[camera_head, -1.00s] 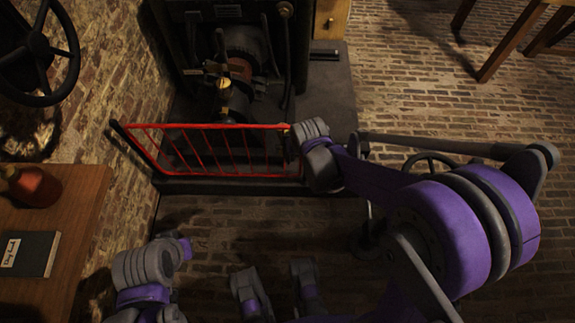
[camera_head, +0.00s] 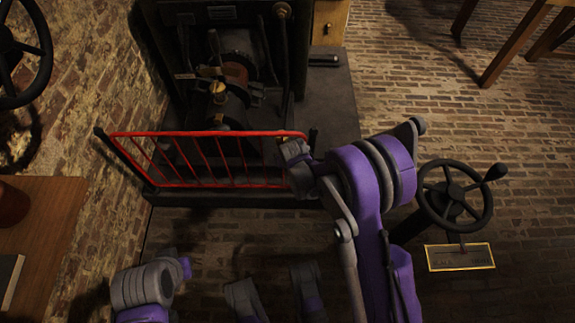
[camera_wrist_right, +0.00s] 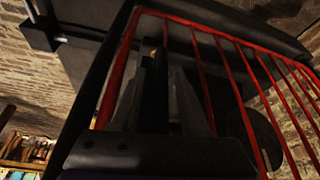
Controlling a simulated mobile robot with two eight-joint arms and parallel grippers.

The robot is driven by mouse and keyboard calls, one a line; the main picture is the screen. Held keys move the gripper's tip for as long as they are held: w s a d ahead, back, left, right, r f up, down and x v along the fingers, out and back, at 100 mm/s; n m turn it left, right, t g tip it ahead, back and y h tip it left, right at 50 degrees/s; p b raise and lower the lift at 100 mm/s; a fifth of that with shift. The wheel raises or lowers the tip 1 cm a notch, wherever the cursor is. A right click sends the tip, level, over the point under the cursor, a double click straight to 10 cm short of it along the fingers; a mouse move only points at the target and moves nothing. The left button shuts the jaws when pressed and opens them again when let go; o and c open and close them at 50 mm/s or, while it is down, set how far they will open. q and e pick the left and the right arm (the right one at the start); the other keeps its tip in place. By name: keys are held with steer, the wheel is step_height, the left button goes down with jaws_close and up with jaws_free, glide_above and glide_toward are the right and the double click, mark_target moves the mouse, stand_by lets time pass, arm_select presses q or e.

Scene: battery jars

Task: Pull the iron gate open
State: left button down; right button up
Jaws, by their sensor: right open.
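The iron gate (camera_head: 215,160) is a low red barred frame in front of the dark machine, running from a black post (camera_head: 122,160) by the brick wall to my right gripper. It stands in line with the dark sill below it, apparently shut. My right gripper (camera_head: 290,152) is at the gate's right end, partly covering it. In the right wrist view the red bars (camera_wrist_right: 245,105) fill the right side. The open fingers (camera_wrist_right: 158,95) stand either side of a dark upright piece with a brass-coloured tip; contact cannot be told. The left arm shows at lower left; its fingers cannot be made out.
A black handwheel (camera_head: 455,195) with a plaque (camera_head: 460,257) stands right of my right arm. A wooden table (camera_head: 45,225) is at the left below a wall wheel (camera_head: 20,60). The brick floor at the right is largely clear.

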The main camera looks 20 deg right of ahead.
steer(key=shift+w+f, duration=0.15)
steer(key=shift+f, duration=0.25)
jaws_close()
stand_by(1.2)
